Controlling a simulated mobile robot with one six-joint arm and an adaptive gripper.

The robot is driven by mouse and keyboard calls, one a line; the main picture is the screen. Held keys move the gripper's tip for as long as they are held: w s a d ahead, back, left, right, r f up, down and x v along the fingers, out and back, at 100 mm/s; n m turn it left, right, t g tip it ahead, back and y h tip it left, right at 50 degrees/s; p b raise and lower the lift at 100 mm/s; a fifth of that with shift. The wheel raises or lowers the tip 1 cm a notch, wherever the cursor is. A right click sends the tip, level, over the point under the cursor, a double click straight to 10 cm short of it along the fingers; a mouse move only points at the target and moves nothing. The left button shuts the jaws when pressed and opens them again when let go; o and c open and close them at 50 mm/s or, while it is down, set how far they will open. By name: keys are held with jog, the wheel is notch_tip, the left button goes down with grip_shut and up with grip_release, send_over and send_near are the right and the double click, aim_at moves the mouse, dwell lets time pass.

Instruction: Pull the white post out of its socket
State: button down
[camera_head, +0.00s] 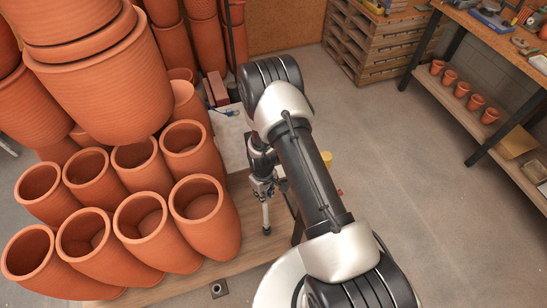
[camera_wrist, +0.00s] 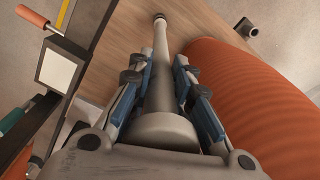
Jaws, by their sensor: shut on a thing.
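The white post (camera_wrist: 160,52) runs between the two fingers of my gripper (camera_wrist: 158,75) in the wrist view, with a wider pale part close to the palm. The fingers lie on either side of it and are shut on it. In the head view my gripper (camera_head: 264,187) points down above the wooden board, with the post (camera_head: 266,214) upright below it. The post's far end has a small dark rim near the board. I cannot tell whether that end is in a socket or clear of it.
Terracotta pots (camera_head: 205,210) stand close to the left of my gripper; one large pot (camera_wrist: 255,90) fills the right of the wrist view. A small grey piece with a hole (camera_head: 219,288) sits beyond the board (camera_head: 245,255). Open floor (camera_head: 410,210) lies to the right.

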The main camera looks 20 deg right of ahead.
jog(key=shift+r+p, duration=0.75)
jog(key=shift+r, duration=0.6)
